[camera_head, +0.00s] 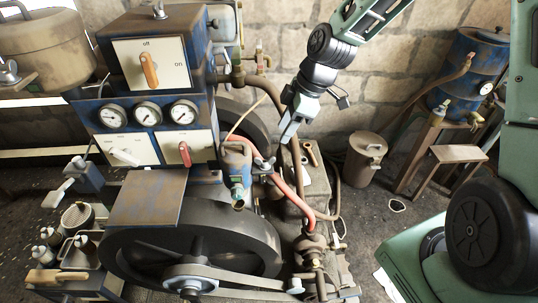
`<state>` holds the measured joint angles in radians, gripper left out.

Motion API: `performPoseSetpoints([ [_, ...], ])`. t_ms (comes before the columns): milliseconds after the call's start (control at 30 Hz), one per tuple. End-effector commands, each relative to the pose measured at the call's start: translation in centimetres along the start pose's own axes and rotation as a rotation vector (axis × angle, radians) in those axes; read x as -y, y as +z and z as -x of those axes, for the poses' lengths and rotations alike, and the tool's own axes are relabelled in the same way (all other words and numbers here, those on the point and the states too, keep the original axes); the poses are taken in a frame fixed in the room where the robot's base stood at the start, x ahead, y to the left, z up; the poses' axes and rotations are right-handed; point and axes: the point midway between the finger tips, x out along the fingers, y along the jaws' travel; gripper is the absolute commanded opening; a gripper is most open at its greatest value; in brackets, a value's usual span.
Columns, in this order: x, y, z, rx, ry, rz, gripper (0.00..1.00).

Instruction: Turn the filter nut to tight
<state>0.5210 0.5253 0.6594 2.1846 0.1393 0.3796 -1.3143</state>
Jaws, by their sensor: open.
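A small blue canister (236,168), which looks like the filter, hangs at the right side of the engine, beside the red hose. A small brass-coloured fitting (239,205) sits at its lower end. I cannot tell for certain which part is the filter nut, nor how tight it is. My gripper (287,138) points down, to the right of and a little above the canister, apart from it. It is open, with nothing visible between its fingers. The fingers are seen nearly edge-on.
A control box (192,55) with an off/on lever (149,69) and several gauges stands left. A large flywheel (130,240) and belt (230,270) lie below. The red hose (285,190) curves under my gripper. A bucket (363,160) and blue tank (465,75) stand right.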

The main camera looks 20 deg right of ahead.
Motion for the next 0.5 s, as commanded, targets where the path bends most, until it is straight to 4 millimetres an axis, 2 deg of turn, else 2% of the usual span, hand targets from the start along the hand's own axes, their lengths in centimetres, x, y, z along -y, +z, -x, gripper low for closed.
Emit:
performPoseSetpoints([
  [100, 0.2, -0.1, -2.6, 0.001, -0.007, 0.003, 0.42],
  [300, 0.1, -0.1, -6.6, 0.0, -0.005, 0.001, 0.42],
  [500, 0.0, -0.1, -9.5, 0.0, -0.002, 0.001, 0.42],
])
